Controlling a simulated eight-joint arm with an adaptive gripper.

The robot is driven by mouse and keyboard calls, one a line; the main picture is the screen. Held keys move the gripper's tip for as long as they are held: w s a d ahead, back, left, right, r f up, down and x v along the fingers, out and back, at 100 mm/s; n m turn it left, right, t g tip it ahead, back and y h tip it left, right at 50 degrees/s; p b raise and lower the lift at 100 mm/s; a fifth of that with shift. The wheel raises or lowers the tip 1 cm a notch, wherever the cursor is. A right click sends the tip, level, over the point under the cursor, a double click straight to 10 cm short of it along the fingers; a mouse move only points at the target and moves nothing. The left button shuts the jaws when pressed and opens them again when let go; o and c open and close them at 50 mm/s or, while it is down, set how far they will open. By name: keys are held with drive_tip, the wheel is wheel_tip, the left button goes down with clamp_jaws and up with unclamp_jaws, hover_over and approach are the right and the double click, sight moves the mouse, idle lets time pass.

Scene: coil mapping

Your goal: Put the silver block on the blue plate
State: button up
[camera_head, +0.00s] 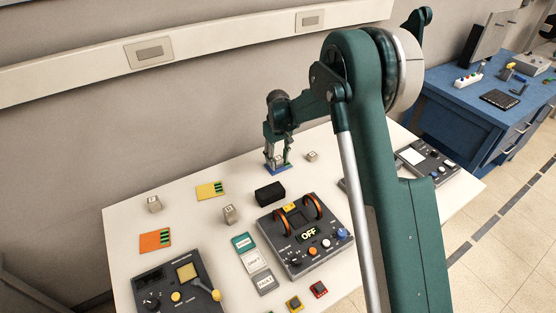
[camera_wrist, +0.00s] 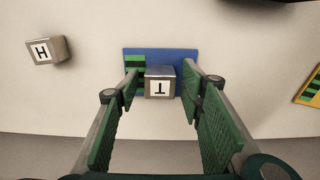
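The blue plate (camera_head: 272,171) lies at the back of the white table, and it also shows in the wrist view (camera_wrist: 185,57) with green and black stripes at its left. A silver block (camera_wrist: 160,73) marked T sits over the plate's near part in the wrist view, apparently resting on it. My gripper (camera_wrist: 160,80) points down at the plate, with one green finger on each side of the block. Small gaps show between the fingers and the block, so the gripper looks open. In the head view, my gripper (camera_head: 278,160) partly hides this block.
Other silver blocks stand at the left (camera_head: 154,204), middle (camera_head: 230,214) and right of the plate (camera_head: 312,156). One marked H (camera_wrist: 45,50) is in the wrist view. A yellow plate (camera_head: 208,191), orange plate (camera_head: 153,241), black block (camera_head: 270,193) and control box (camera_head: 290,262) lie nearer.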

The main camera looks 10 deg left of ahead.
sight(279, 158)
drive_tip(key=shift+r, duration=0.15)
wheel_tip(279, 158, up, 12)
drive_tip(key=p, duration=0.1)
idle(0.7)
idle(0.5)
idle(0.4)
drive_tip(key=s+d+r+m+t, duration=0.2)
drive_tip(key=s+d+r, duration=0.6)
drive_tip(key=d+r, duration=0.45)
drive_tip(key=s+d+r+m+t, duration=0.1)
drive_tip(key=s+d+r+m, duration=0.1)
drive_tip(key=s+d+r, duration=1.05)
drive_tip(key=s+d+f+m+t, duration=0.2)
drive_tip(key=s+d+f, duration=0.1)
drive_tip(key=s+d, duration=0.7)
drive_tip(key=s+d+f+m+t, duration=0.2)
drive_tip(key=s+d+f+m, duration=0.1)
drive_tip(key=s+d, duration=0.7)
drive_tip(key=s, duration=0.3)
drive_tip(key=shift+f, duration=0.15)
